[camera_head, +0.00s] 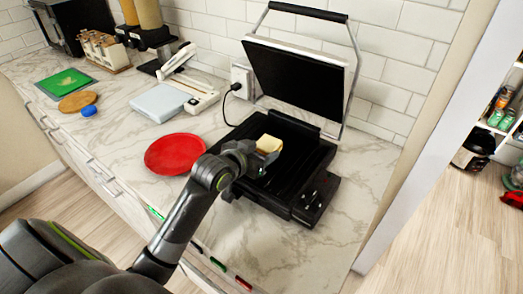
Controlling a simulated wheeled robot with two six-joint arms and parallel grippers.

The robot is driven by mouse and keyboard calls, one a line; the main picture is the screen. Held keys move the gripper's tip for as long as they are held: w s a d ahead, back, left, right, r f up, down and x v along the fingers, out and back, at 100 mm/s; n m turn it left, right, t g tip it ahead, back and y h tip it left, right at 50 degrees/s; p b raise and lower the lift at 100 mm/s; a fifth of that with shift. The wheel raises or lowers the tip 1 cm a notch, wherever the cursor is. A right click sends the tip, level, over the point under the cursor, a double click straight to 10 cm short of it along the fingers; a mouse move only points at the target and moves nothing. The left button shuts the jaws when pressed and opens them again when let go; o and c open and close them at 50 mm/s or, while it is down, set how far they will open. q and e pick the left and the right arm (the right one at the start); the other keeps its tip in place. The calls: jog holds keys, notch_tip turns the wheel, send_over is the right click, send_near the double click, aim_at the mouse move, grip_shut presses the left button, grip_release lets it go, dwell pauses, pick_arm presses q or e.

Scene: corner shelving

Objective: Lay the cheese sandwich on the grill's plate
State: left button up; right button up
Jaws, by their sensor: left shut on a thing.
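The cheese sandwich (269,143) is a small pale yellow block over the grill's lower plate, at the tip of my left gripper (257,156). The gripper is shut on the sandwich, and its fingers and wrist hide part of it. I cannot tell whether the sandwich touches the plate. The grill (328,186) is black and stands open on the counter. Its ribbed plate (294,156) is partly hidden by my gripper. Its lid (297,80) is raised at the back. My right gripper is not in view.
A red plate (173,153) lies left of the grill. A white scale-like device (160,102), a green board (63,83), a round wooden board (77,101) and a blue lid (89,110) are farther left. The marble counter (352,183) is bare right of the grill.

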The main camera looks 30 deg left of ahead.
pick_arm(q)
jog(key=o, duration=1)
jog(key=shift+f, duration=0.1)
jog(key=shift+r, duration=0.2)
jog(key=v, duration=1.2)
jog(key=shift+f, duration=0.1)
